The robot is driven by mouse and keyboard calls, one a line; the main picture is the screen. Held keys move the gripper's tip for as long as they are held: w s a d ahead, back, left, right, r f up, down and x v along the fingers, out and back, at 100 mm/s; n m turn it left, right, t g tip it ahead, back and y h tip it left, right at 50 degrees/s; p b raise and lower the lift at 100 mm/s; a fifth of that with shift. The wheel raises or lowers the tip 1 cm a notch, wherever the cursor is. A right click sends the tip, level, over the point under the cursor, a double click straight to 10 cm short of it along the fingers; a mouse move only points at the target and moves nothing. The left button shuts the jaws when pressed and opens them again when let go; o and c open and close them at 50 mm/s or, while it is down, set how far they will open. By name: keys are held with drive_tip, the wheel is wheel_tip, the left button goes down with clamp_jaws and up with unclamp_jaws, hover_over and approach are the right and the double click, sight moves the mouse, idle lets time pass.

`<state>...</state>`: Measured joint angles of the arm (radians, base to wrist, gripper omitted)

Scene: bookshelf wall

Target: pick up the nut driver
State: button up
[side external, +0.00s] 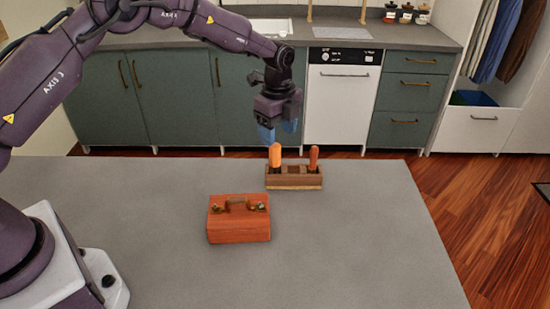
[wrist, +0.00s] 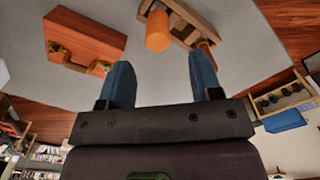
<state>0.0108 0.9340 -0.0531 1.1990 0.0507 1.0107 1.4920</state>
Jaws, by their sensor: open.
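Two tools with orange handles stand upright in a wooden rack (side external: 293,184) on the grey table. The left, lighter orange handle (side external: 275,156) is thicker; the right, darker orange handle (side external: 313,158) is slimmer. I cannot tell which is the nut driver, as the lower parts are hidden in the rack. My gripper (side external: 278,133) is open and empty, with blue fingers, above and behind the left handle. In the wrist view, the lighter handle (wrist: 157,31) lies beyond the gap between my fingertips (wrist: 162,68), apart from them. The right finger partly covers the darker handle (wrist: 206,50).
A red toolbox (side external: 238,228) with a brown handle sits on the table (side external: 350,250), left of and nearer than the rack. The table right of the rack is clear. Cabinets and a white dishwasher (side external: 342,105) stand beyond the table's far edge.

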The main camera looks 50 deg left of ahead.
sight(275, 153)
drive_tip(key=shift+a+f, duration=0.2)
drive_tip(key=shift+f, duration=1.6)
drive_tip(key=shift+a+f, duration=0.2)
drive_tip(key=shift+f, duration=1.55)
clamp_jaws()
drive_tip(key=shift+r, duration=0.1)
